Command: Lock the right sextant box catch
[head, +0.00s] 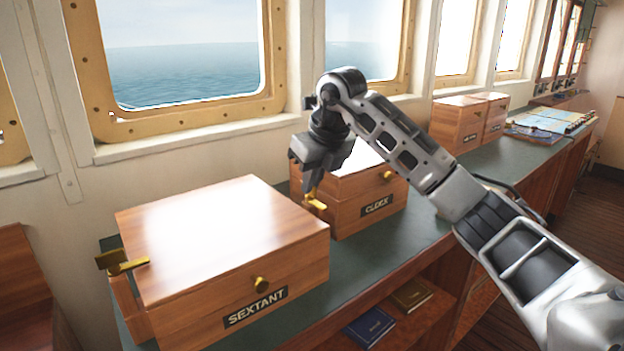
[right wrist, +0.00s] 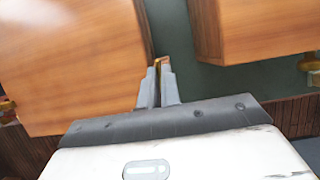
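The wooden sextant box (head: 225,240) stands on the green counter at the lower left of the head view, its lid down. A brass catch (head: 128,264) sticks out at its left side. The right catch (head: 317,204), also brass, shows at the box's far right side, by the fingertips. My right gripper (head: 309,192) points down there, between the sextant box and the box behind it. In the right wrist view the fingers (right wrist: 158,70) are close together with a thin brass piece between them, beside the box. My left gripper is out of view.
A second wooden box (head: 345,212), its label partly readable, stands close behind the sextant box, with a narrow gap between. More boxes (head: 460,120) and charts (head: 552,122) lie farther along the green counter (head: 420,232). Books (head: 370,325) lie on a shelf below.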

